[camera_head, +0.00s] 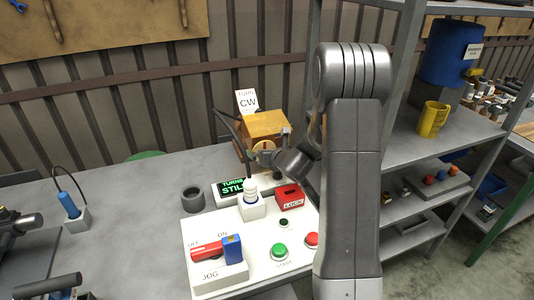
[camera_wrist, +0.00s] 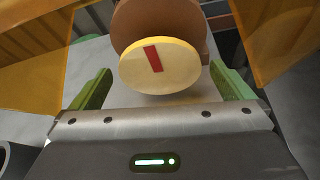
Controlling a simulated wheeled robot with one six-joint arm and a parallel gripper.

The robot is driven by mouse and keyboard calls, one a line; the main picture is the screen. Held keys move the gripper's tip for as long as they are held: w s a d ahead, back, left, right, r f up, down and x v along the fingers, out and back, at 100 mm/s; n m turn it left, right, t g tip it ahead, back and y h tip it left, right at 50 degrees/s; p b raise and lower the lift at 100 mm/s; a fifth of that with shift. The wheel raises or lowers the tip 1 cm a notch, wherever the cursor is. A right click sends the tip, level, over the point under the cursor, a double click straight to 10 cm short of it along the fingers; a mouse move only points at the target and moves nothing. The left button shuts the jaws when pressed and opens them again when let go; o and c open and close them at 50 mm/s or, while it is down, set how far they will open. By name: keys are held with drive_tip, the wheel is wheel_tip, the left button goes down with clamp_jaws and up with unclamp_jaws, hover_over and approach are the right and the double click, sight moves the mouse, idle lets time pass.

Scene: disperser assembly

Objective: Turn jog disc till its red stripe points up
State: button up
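The jog disc (camera_wrist: 178,72) has a pale yellow face and fills the upper middle of the wrist view. Its red stripe (camera_wrist: 152,59) lies above the face's middle, near vertical in that view, with its top leaning a little left. In the head view the disc (camera_head: 262,146) is small, on the front of the orange housing (camera_head: 266,124), and its stripe cannot be made out. My gripper (camera_wrist: 161,70) is open, its green-padded fingers either side of the disc with gaps showing. In the head view my arm partly hides the gripper.
A white card (camera_head: 247,102) reading "TURN CW" stands behind the housing. Orange guards (camera_wrist: 40,70) flank the disc.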

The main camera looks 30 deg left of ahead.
drive_tip(key=b+v, duration=0.1)
drive_tip(key=v, duration=1.2)
drive_tip(key=shift+s+d+r, duration=0.2)
drive_tip(key=shift+d, duration=0.1)
drive_tip(key=p+x, duration=0.1)
drive_tip(key=x, duration=1.3)
drive_tip(key=shift+s+d, duration=0.1)
drive_tip(key=p, duration=0.3)
drive_tip(key=shift+r+m+g, duration=0.2)
drive_tip(key=shift+m+g, duration=0.1)
drive_tip(key=shift+m, duration=0.1)
drive_tip(key=m+y+p, duration=0.1)
drive_tip(key=p, duration=0.4)
drive_tip(key=m+g+y+p, duration=0.1)
drive_tip(key=m+p, duration=0.1)
drive_tip(key=p, duration=0.3)
drive_tip(key=shift+w+d+f, duration=0.1)
drive_tip(key=shift+w+d, duration=0.05)
drive_tip(key=shift+w, duration=0.1)
idle(1.1)
